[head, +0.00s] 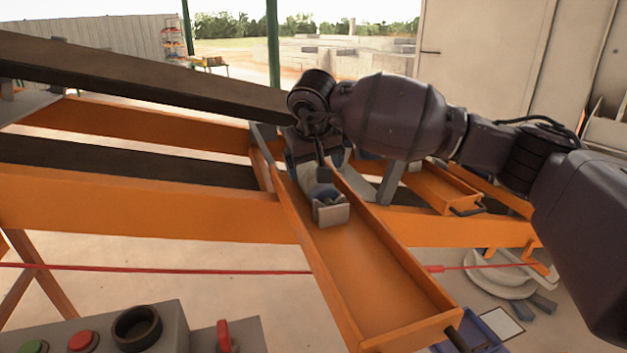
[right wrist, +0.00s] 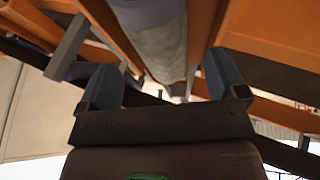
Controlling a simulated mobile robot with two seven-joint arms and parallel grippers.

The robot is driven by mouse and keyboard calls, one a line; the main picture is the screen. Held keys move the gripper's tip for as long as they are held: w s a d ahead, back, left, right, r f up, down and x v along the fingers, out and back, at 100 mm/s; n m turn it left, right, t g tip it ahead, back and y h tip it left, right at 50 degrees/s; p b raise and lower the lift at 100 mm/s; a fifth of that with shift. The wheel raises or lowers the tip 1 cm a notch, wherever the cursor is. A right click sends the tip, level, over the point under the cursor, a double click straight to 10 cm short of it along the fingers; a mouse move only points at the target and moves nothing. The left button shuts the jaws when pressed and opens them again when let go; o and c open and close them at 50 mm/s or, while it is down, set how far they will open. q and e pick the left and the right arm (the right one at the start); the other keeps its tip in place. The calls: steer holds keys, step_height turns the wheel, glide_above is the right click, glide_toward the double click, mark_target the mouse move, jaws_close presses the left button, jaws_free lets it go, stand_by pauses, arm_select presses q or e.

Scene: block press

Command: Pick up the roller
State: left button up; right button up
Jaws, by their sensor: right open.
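In the head view, my right gripper (head: 318,160) is over the upper end of a sloping orange tray, pointing down. Just below it in the tray are a pale rounded piece and a grey block (head: 331,214) with a blue top. The pale piece looks like the roller (head: 308,180), mostly hidden by the gripper. In the right wrist view a pale grey cylinder, likely the same roller (right wrist: 158,22), lies between orange walls. It is ahead of my open fingers (right wrist: 165,75), which are apart and hold nothing. My left gripper is not in view.
The orange tray (head: 375,270) is bare toward its lower end. Orange beams (head: 140,205) and a long dark beam (head: 130,75) cross the left. A control box with buttons (head: 82,341) stands at the lower left. A red cord (head: 150,269) runs across. A smaller orange tray (head: 430,185) is to the right.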

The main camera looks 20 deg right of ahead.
mark_target(314, 172)
steer(key=shift+p+x, duration=0.7)
steer(key=shift+x, duration=2.35)
steer(key=shift+w+r, duration=0.1)
steer(key=shift+w, duration=0.05)
steer(key=shift+r, duration=0.1)
steer(key=c, duration=1.4)
step_height(314, 172, up, 20)
steer(key=shift+b, duration=0.95)
